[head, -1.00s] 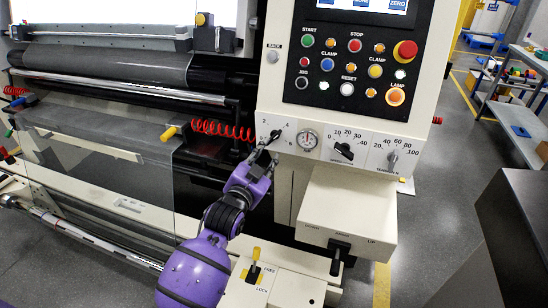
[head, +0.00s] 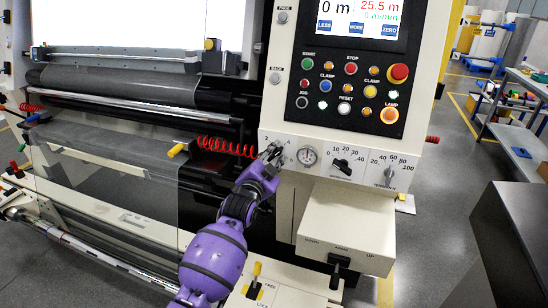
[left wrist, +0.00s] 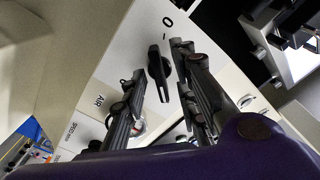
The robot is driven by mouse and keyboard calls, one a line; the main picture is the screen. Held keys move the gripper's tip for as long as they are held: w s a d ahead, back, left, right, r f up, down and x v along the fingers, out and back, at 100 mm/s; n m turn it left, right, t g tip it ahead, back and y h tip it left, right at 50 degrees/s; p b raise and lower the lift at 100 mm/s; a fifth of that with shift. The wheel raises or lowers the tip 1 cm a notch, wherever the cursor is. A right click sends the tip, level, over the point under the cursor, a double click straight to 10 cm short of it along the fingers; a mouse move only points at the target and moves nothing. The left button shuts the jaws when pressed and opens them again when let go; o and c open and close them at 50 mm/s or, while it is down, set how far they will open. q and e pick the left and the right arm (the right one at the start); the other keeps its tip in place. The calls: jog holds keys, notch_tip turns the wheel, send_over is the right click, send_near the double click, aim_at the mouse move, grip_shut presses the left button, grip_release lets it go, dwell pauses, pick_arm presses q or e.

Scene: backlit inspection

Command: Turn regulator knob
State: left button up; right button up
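The regulator knob (left wrist: 158,68) is a black pointer knob on a white panel, beside an "AIR" label in the left wrist view. My left gripper (left wrist: 159,63) is open, with one finger on each side of the knob. Gaps show between the knob and both fingers, so it is not clasped. In the head view my left gripper (head: 270,157) is at the left end of the dial strip (head: 322,169) and hides most of this knob. The pressure gauge (head: 307,156) is just right of it. My right gripper is not in view.
Two more knobs, a black one (head: 342,165) and a grey one (head: 389,172), sit to the right on the strip. A white box (head: 346,232) juts out below. A red coiled hose (head: 226,147) runs left of my gripper. Push buttons (head: 351,89) are above.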

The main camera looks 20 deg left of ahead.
pick_arm(q)
jog(key=shift+w, duration=0.1)
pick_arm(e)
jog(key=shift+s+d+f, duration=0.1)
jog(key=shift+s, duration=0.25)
pick_arm(q)
grip_shut()
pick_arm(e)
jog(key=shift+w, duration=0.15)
